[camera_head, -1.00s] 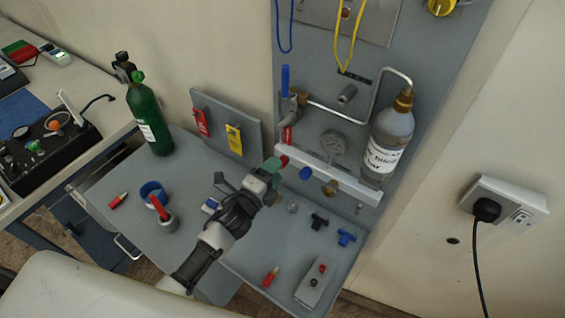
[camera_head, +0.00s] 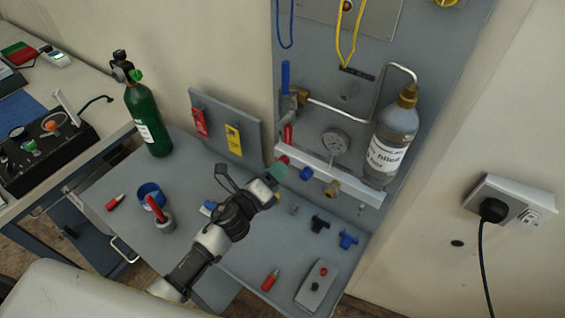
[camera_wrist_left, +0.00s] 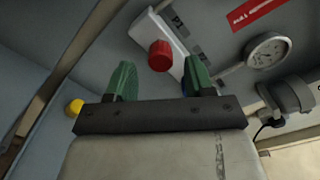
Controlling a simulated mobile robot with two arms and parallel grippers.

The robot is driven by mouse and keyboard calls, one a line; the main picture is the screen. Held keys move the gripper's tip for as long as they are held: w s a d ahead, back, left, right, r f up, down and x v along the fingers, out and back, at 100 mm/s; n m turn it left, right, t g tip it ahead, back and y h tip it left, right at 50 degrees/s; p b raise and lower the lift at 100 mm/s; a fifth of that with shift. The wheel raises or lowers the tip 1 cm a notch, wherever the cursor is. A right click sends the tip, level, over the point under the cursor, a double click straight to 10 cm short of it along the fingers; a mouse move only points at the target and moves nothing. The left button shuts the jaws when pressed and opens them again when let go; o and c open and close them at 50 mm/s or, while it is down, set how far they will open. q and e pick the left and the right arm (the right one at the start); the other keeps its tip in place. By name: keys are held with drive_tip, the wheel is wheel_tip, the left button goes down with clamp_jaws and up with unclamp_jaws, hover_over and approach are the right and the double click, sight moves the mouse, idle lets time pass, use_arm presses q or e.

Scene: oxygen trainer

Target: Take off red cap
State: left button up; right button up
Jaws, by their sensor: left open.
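The red cap (camera_wrist_left: 160,56) sits on the end of the white bar (camera_wrist_left: 150,27) on the wall panel. In the head view the cap (camera_head: 283,159) shows only partly at the left end of the white bar (camera_head: 330,174), just beyond my fingertips. My left gripper (camera_head: 277,172) is open, with green fingers. In the left wrist view the gripper (camera_wrist_left: 160,72) has its two fingers spread, with the cap framed between them. The cap looks a little ahead of the fingertips; I see no contact. My right gripper is not in view.
A blue knob (camera_head: 306,173) and a brass fitting (camera_head: 332,188) sit along the bar near the cap. A gauge (camera_head: 334,142) and a labelled bottle (camera_head: 390,145) are to the right. Below, the grey shelf (camera_head: 245,258) holds loose parts. A green cylinder (camera_head: 150,120) stands left.

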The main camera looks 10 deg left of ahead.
use_arm(q)
drive_tip(key=m, duration=0.3)
drive_tip(key=shift+b, duration=0.35)
drive_tip(key=shift+m, duration=0.7)
drive_tip(key=shift+w+d, duration=0.1)
drive_tip(key=shift+x, duration=1.1)
